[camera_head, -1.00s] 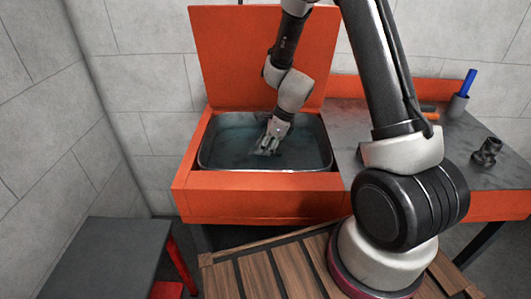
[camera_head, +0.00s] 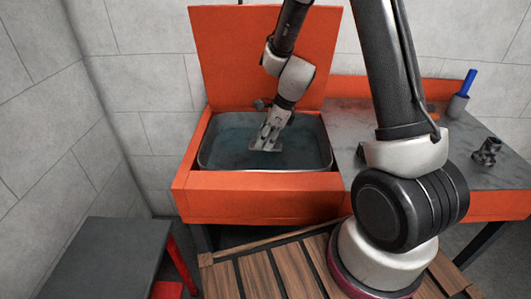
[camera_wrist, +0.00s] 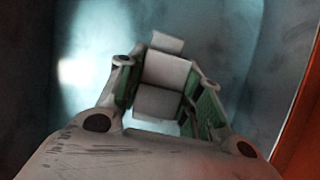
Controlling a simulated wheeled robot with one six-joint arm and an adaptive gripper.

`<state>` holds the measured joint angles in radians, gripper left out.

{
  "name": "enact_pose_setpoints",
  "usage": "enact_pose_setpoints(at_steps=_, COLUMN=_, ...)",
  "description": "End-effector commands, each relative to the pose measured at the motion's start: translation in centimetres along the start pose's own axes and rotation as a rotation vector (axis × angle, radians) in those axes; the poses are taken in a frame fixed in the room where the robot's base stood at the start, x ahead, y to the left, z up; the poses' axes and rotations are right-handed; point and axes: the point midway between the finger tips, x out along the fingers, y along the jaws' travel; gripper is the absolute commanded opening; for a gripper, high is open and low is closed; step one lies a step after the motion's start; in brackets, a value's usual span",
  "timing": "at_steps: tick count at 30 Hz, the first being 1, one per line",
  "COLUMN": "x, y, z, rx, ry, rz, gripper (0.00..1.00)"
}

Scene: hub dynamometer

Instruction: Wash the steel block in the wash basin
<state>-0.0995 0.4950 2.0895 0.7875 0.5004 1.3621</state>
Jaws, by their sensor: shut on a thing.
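The wash basin (camera_head: 210,155) is a metal tub of bluish water set in an orange cabinet. My gripper (camera_head: 266,141) is over the basin, pointing down, shut on the steel block (camera_head: 264,147). In the wrist view the pale grey steel block (camera_wrist: 162,72) sits between the two green-padded fingers of my gripper (camera_wrist: 165,88), with bluish water behind it. The block appears at or just above the water surface; I cannot tell whether its underside touches the water.
An orange lid (camera_head: 235,60) stands upright behind the basin. To the right is a grey worktop (camera_head: 470,172) with a dark metal part (camera_head: 487,151) and a cup (camera_head: 458,105) holding a blue-handled tool. A dark stool (camera_head: 105,255) stands at the front left.

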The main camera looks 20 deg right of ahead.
Motion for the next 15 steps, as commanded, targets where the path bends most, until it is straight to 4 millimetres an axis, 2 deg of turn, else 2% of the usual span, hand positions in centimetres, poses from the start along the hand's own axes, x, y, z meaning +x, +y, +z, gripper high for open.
enact_pose_setpoints(at_steps=15, x=-4.0, y=-0.1, z=1.7, rx=-0.002, ry=-0.001, rz=-0.003, gripper=0.0)
